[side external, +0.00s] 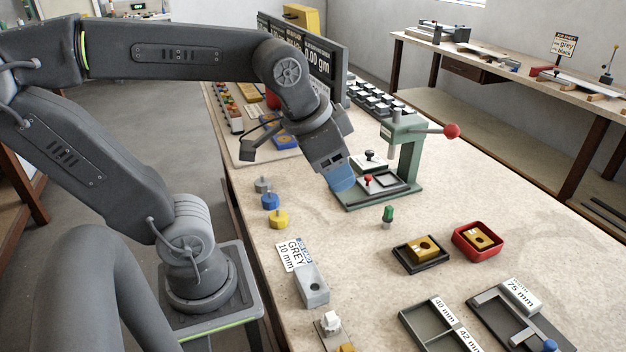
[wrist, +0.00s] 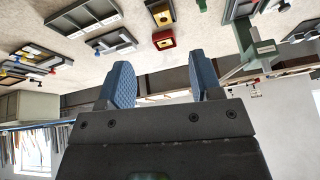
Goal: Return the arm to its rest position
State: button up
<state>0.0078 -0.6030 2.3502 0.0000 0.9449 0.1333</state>
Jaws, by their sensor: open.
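My gripper (side external: 343,182) is above the bench, just left of the green press, pointing down and forward in the side view. Its blue fingers stand apart and hold nothing. In the wrist view the gripper (wrist: 164,80) shows both blue ribbed fingers with a clear gap between them. That view looks out level across the bench and room and is tipped upside down. My arm is stretched out over the bench from its base at the left.
The green press (side external: 405,165) with its red-knobbed lever stands close beside my gripper. A red tray (side external: 457,246) holds a yellow block; another yellow block (side external: 424,248) sits on a black tray. Grey, blue and yellow knobs (side external: 278,219) line the near edge. A display board (side external: 318,58) stands behind.

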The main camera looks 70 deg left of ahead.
jog(key=shift+n, duration=0.8)
jog(key=s+f, duration=0.2)
jog(key=s, duration=0.1)
jog(key=shift+s+f, duration=0.15)
jog(key=shift+f, duration=0.05)
dwell(0.4)
